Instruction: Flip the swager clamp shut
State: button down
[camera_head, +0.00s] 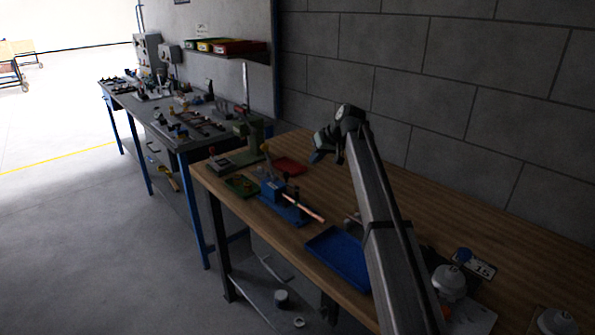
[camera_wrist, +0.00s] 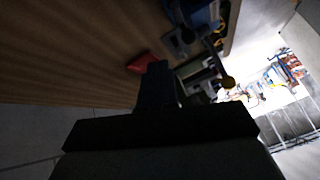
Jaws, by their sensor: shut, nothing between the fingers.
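The blue swager (camera_head: 272,188) stands on a blue base on the wooden bench, with a copper tube (camera_head: 304,207) sticking out of it to the right. Whether its clamp is open or shut is too small to tell. My gripper (camera_head: 318,156) is above the bench, to the right of and behind the swager, apart from it. In the wrist view my gripper (camera_wrist: 157,84) is a dark shape with its fingers together and nothing held. Blue parts that look like the swager (camera_wrist: 203,14) show at the top of the wrist view, partly cut off.
A green press (camera_head: 250,132) stands behind the swager. A block wall (camera_head: 460,90) backs the bench.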

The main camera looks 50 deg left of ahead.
jog(key=shift+w+d+r+m+g, duration=0.7)
jog(key=shift+w+d+r+m, duration=0.1)
jog(key=shift+w+d+m, duration=0.25)
jog(key=s+a+f, duration=0.4)
jog(key=a+f, duration=0.4)
jog(key=shift+s, duration=0.35)
jog(key=shift+a, duration=0.1)
